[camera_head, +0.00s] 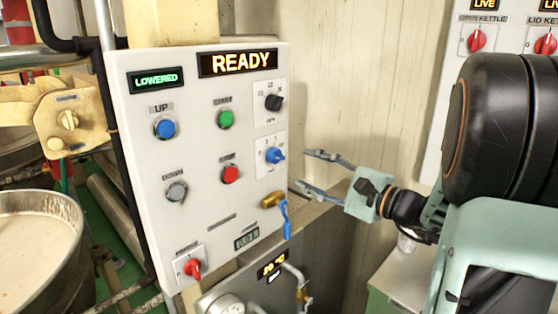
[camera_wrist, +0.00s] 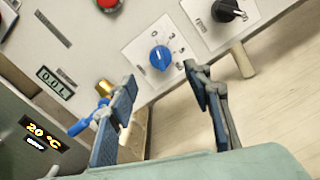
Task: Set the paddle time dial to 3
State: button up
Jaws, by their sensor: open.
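A blue dial (camera_head: 274,155) on a white plate sits at the right edge of the control panel, below a black knob. In the wrist view the blue dial (camera_wrist: 160,58) has small numbers around its upper and right side; its label and exact setting are too small to read surely. My gripper (camera_head: 305,169) is open and empty, just right of the blue dial, with its fingers pointing left toward the panel. In the wrist view the dial appears beyond the gap between the fingertips (camera_wrist: 161,76). I see no contact with it.
The black knob (camera_head: 273,102) is above the dial. A brass valve with a blue lever (camera_head: 287,220) juts out below it. Green (camera_head: 226,119) and red (camera_head: 230,174) buttons are to its left. The panel display (camera_head: 238,63) reads READY. A pale wall stands behind.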

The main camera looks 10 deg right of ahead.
aim_at(280, 156)
jog(key=p+x, duration=0.1)
jog(key=x, duration=0.8)
jog(key=shift+w+a+p, duration=0.1)
jog(key=shift+w+p, duration=0.05)
jog(key=shift+p, duration=0.15)
jog(key=c, duration=1.1)
jog(key=m+b, duration=0.1)
jog(key=m, duration=0.2)
jog(key=shift+m, duration=0.4)
jog(key=m, duration=0.4)
jog(key=shift+r+m, duration=0.15)
jog(key=shift+m, duration=0.25)
jog(key=shift+p, duration=0.3)
